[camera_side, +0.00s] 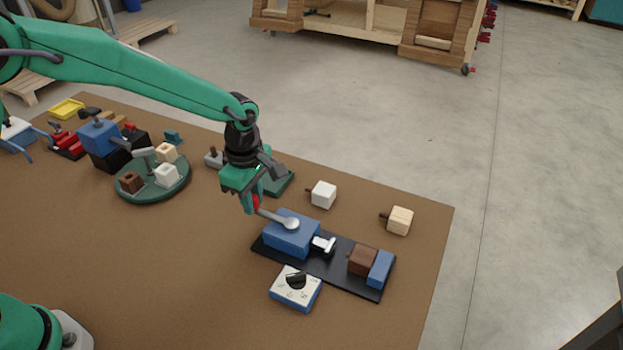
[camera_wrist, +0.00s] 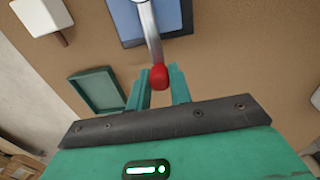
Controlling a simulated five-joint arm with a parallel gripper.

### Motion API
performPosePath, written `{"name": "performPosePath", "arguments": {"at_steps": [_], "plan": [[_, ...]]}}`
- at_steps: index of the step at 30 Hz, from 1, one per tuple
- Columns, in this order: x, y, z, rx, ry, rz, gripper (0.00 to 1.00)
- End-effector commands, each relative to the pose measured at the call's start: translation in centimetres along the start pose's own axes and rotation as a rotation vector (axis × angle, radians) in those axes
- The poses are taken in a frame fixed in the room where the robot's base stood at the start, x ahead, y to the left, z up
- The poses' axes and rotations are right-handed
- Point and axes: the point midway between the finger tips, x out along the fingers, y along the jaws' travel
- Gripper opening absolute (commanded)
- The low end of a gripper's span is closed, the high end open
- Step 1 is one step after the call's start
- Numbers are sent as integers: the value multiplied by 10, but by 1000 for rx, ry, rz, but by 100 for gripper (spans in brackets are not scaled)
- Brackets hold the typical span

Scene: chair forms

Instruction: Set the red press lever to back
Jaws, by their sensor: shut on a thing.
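The press is a blue block (camera_side: 291,236) on a black base plate (camera_side: 330,275), with a silver lever arm (camera_side: 273,216) pivoting on top. The lever ends in a red knob (camera_wrist: 159,77), which also shows in the side view (camera_side: 256,203). The lever points from its pivot toward the upper left in the side view. My gripper (camera_wrist: 160,88) is shut on the red knob, with one green finger on each side. In the side view my gripper (camera_side: 250,205) hangs down at the knob, left of the blue block. The far finger is partly hidden.
On the plate, a brown block (camera_side: 362,260) rests against a blue stop (camera_side: 380,269), facing the silver ram (camera_side: 323,245). A dial box (camera_side: 296,289) stands in front. White (camera_side: 323,194) and light wood (camera_side: 399,221) blocks lie behind. A green turntable (camera_side: 152,184) and a green tray (camera_wrist: 98,91) are nearby.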

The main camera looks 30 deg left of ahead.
Motion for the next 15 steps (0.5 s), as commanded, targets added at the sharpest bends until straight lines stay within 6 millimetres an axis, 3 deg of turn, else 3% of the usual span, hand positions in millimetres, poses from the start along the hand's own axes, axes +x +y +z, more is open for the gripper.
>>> {"name": "performPosePath", "arguments": {"at_steps": [4, 5, 8, 15], "plan": [[-2, -1, 0, 0, 1, -2, 0], [-2, -1, 0, 0, 1, -3, 23], [-2, -1, 0, 1, 1, -4, 42], [-1, -1, 0, 1, 1, -3, 43]]}}
